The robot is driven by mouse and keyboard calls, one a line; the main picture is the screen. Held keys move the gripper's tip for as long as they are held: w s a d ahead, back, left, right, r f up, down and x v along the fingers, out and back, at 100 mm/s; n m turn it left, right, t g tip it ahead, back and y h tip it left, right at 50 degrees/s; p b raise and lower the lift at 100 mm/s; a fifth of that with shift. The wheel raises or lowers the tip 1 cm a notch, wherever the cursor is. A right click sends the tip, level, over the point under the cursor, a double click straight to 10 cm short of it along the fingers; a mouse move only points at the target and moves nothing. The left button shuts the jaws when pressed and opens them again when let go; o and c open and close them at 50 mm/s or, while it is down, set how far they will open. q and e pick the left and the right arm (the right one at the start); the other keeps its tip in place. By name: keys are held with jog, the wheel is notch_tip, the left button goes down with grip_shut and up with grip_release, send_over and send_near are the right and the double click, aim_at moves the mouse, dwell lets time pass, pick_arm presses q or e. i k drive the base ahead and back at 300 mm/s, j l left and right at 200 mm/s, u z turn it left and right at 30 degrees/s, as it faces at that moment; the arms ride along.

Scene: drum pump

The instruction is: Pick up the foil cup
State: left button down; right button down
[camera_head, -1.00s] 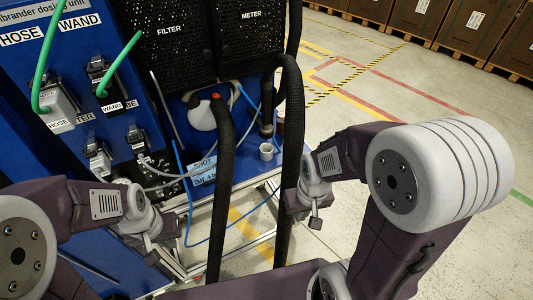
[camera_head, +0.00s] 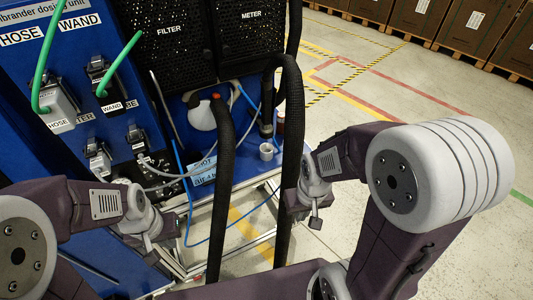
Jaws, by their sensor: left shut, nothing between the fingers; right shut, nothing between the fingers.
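A small pale grey cup (camera_head: 266,151), which looks like the foil cup, stands upright on the blue shelf of the dosing unit, between two thick black hoses. My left gripper (camera_head: 152,250) is shut and empty, low in front of the unit's blue panel, left of and nearer than the cup. My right gripper (camera_head: 316,222) is shut and empty, pointing down to the right of the right-hand black hose. Neither gripper touches the cup.
The black hoses (camera_head: 226,170) hang down on either side of the cup in front of the shelf (camera_head: 245,172). A white container (camera_head: 201,115) with a red cap stands behind left. A label (camera_head: 202,170) sits at the shelf's front. Open floor (camera_head: 400,90) lies to the right.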

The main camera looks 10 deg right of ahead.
aim_at(266, 149)
jog(key=i+l+u, duration=0.1)
jog(key=l+u, duration=0.2)
jog(key=u, duration=0.15)
jog(key=l+u, duration=0.45)
jog(key=i+j, duration=0.05)
